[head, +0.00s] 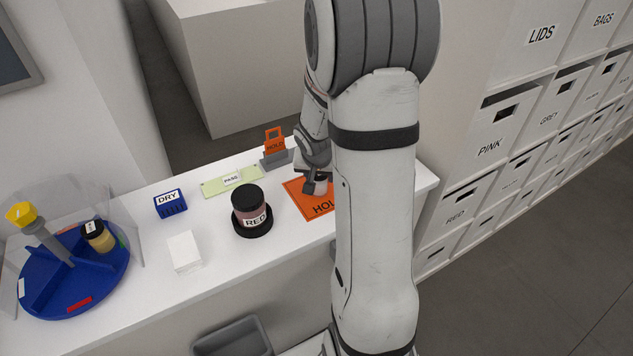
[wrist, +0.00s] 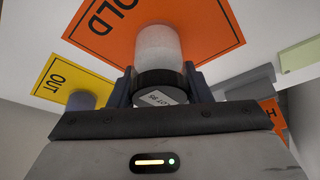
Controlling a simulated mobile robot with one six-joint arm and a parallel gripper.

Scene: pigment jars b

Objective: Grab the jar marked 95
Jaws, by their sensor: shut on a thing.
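In the wrist view a jar (wrist: 158,50) with a pale grey body and a black lid sits between my fingers. A small white label (wrist: 157,98) on its lid seems to read LOT 95. My gripper (wrist: 158,88) is shut on this jar near the lid. The jar is over the orange HOLD mat (wrist: 105,25); I cannot tell whether it touches it. In the head view my gripper (head: 314,182) is above the HOLD mat (head: 303,199), and my arm hides part of the mat. The jar cannot be made out there.
A RED jar (head: 252,205) stands left of the mat. A HOLD sign (head: 275,142), a PALE strip (head: 220,186), a blue DRY block (head: 171,209) and a white box (head: 184,250) are on the counter. The yellow OUT card (wrist: 68,82) lies beside the mat.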

